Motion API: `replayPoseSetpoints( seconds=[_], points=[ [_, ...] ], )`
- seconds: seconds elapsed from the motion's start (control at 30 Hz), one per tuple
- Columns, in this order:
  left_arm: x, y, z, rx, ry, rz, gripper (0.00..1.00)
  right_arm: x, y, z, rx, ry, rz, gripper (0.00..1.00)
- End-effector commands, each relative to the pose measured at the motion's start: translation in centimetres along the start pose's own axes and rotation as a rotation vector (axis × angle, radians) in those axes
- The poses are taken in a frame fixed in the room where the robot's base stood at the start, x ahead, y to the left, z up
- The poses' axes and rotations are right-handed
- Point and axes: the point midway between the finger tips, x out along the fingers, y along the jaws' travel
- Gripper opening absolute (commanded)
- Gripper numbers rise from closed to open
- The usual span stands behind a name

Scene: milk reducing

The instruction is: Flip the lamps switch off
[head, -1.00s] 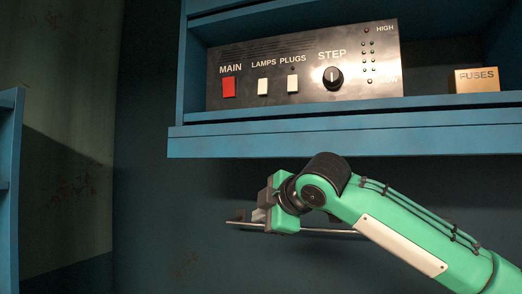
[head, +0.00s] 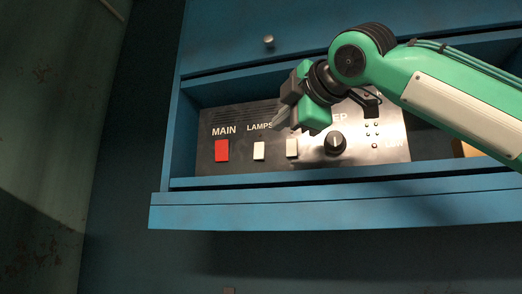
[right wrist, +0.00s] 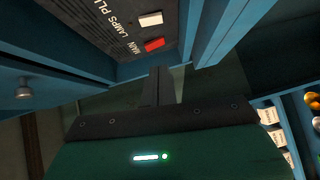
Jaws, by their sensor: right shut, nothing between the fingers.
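In the right wrist view the shut fingers (right wrist: 158,84) point toward the panel, below the red switch (right wrist: 154,44) and a white switch (right wrist: 150,20). I cannot tell whether they touch anything. My left gripper is out of view.
The shelf's blue front ledge (head: 330,208) runs below the panel. A round knob (head: 268,40) is on the blue front above. The black step dial (head: 335,143) is right of the switches. My right arm hides most of the fuses box (head: 464,149).

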Motion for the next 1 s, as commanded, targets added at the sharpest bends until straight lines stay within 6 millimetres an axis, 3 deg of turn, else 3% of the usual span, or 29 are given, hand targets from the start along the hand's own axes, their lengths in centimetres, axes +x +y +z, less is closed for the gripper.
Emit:
replayPoseSetpoints(
  seconds=[0.33, 0.77, 1.0],
  points=[
    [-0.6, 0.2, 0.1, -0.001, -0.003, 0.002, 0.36, 1.4, 0.1, 0.0, 0.0, -0.001, -0.003, 0.0],
    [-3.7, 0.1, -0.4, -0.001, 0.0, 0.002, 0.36, 10.1, 0.3, -0.1, 0.0, -0.002, -0.003, 0.0],
    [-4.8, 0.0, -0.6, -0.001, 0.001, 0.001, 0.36, 12.3, 0.1, 2.3, 0.002, -0.002, -0.002, 0.0]
  ],
)
